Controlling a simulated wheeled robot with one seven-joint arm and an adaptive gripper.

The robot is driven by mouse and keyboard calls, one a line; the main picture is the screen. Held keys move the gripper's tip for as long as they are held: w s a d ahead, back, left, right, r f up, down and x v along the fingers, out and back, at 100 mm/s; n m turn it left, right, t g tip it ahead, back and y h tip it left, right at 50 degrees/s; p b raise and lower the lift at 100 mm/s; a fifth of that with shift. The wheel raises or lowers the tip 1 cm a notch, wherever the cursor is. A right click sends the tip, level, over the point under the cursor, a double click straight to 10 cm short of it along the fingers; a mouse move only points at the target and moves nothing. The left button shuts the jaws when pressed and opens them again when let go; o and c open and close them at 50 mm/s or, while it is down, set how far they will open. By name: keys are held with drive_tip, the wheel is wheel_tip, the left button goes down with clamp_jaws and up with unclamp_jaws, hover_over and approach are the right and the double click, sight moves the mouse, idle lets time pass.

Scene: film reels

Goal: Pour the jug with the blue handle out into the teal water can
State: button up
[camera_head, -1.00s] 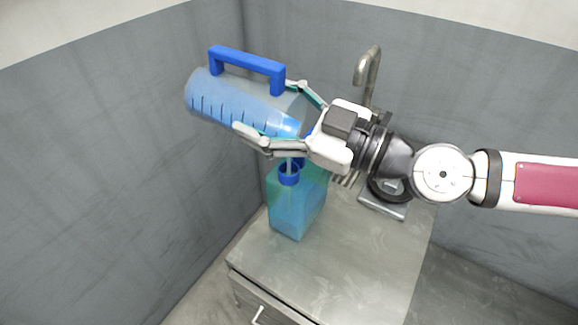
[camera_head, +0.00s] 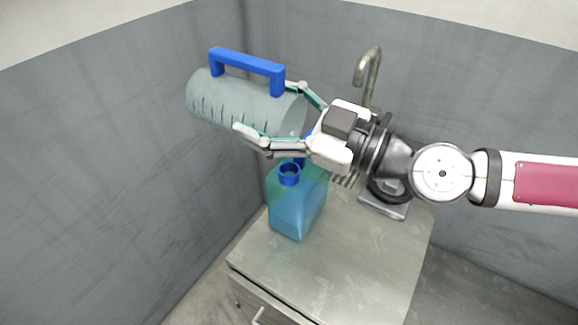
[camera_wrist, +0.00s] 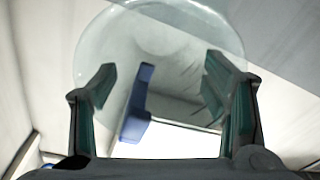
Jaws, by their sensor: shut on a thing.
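The clear jug (camera_head: 235,100) with the blue handle (camera_head: 247,64) is tipped on its side, its mouth end toward my gripper and low. No water shows in it. My gripper (camera_head: 270,115) is shut on the jug, one finger on each side; the jug also fills much of the wrist view (camera_wrist: 165,40). The teal water can (camera_head: 298,210) stands upright on the cabinet just below the jug's mouth, apart from it. Blue liquid shows in the can, and its blue-rimmed opening (camera_head: 289,174) faces up. My gripper partly hides the jug's mouth.
Grey walls (camera_head: 120,150) close the corner behind.

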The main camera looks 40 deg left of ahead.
drive_tip(key=shift+s+a+f+t+h+p, duration=0.15)
drive_tip(key=shift+a+h+p, duration=0.3)
drive_tip(key=shift+h+p, duration=0.6)
drive_tip(key=shift+s+a+f+t+h+p, duration=0.15)
drive_tip(key=shift+a+h+p, duration=0.35)
drive_tip(key=shift+p, duration=0.9)
drive_tip(key=shift+a+t+h+p, duration=0.2)
drive_tip(key=shift+a+h+p, duration=0.15)
drive_tip(key=shift+h+p, duration=0.7)
drive_tip(key=shift+a+f+h+p, duration=0.15)
drive_tip(key=shift+a+h+p, duration=0.2)
drive_tip(key=shift+p, duration=0.5)
drive_tip(key=shift+s+a+f+t+h+p, duration=0.15)
drive_tip(key=shift+a+h+p, duration=0.2)
drive_tip(key=shift+h, duration=0.2)
drive_tip(key=shift+s+a+f+t+h+p, duration=0.1)
drive_tip(key=shift+a+t+h+p, duration=0.15)
drive_tip(key=shift+h, duration=0.25)
drive_tip(key=shift+w, duration=0.15)
